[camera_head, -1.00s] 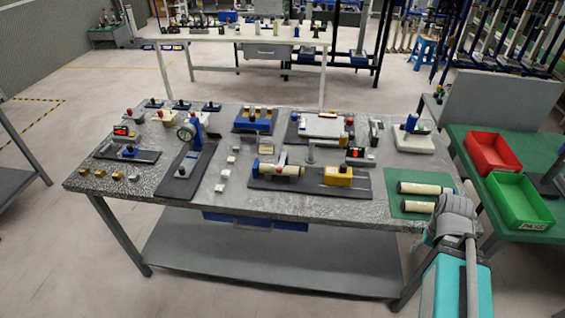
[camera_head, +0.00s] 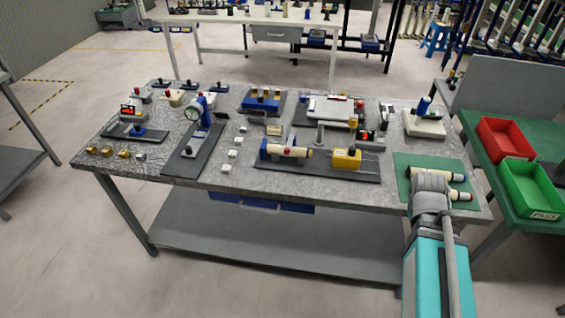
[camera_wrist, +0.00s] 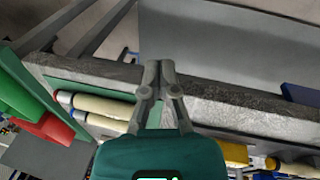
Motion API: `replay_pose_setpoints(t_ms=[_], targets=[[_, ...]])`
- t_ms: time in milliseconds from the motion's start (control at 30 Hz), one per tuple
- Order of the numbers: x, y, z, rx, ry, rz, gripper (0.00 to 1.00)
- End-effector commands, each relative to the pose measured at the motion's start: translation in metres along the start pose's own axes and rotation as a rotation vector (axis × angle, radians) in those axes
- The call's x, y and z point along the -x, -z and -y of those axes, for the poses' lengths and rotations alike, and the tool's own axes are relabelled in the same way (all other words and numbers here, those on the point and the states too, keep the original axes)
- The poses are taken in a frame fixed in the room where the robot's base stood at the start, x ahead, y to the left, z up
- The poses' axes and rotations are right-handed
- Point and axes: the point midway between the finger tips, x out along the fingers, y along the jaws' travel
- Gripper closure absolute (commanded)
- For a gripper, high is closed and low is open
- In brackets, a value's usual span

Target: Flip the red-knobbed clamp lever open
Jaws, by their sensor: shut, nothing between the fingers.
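Several red knobs show on the table in the head view. I cannot tell which belongs to the clamp lever or how that lever stands. My gripper (camera_wrist: 152,72) is shut and empty in the wrist view, near the table's front edge and well apart from these knobs. Its fingers are not clear in the head view.
A green mat (camera_head: 405,183) with cream cylinders (camera_head: 440,173) lies by my arm. Red (camera_head: 505,138) and green (camera_head: 532,188) bins stand on the right. A blue-topped gauge stand (camera_head: 200,115) stands at left. The table's front edge (camera_head: 300,200) is open.

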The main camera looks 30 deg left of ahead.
Motion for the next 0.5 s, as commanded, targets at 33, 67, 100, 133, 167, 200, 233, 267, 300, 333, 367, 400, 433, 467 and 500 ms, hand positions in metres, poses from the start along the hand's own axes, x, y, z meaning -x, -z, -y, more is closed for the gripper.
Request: replay_pose_setpoints(t_ms=[33,67,100,133,167,200,233,267,300,333,367,400,433,467,500], targets=[[-0.004,0.006,0.007,0.053,-0.022,-0.011,1.00],[-0.004,0.010,0.010,0.085,-0.035,-0.019,1.00],[-0.004,0.015,0.015,0.128,-0.054,-0.028,1.00],[-0.005,0.018,0.018,0.160,-0.068,-0.035,1.00],[-0.005,0.021,0.021,0.192,-0.082,-0.042,1.00],[-0.005,0.026,0.026,0.235,-0.101,-0.051,1.00],[-0.005,0.029,0.029,0.266,-0.115,-0.057,1.00],[-0.006,0.033,0.033,0.300,-0.130,-0.064,1.00],[-0.006,0.038,0.038,0.343,-0.149,-0.073,1.00],[-0.006,0.041,0.042,0.374,-0.165,-0.079,1.00],[-0.005,0.044,0.046,0.408,-0.178,-0.085,1.00],[-0.005,0.049,0.051,0.450,-0.199,-0.093,1.00],[-0.005,0.052,0.055,0.482,-0.214,-0.099,1.00],[-0.005,0.055,0.059,0.515,-0.229,-0.105,1.00],[-0.004,0.060,0.065,0.558,-0.249,-0.113,1.00]])
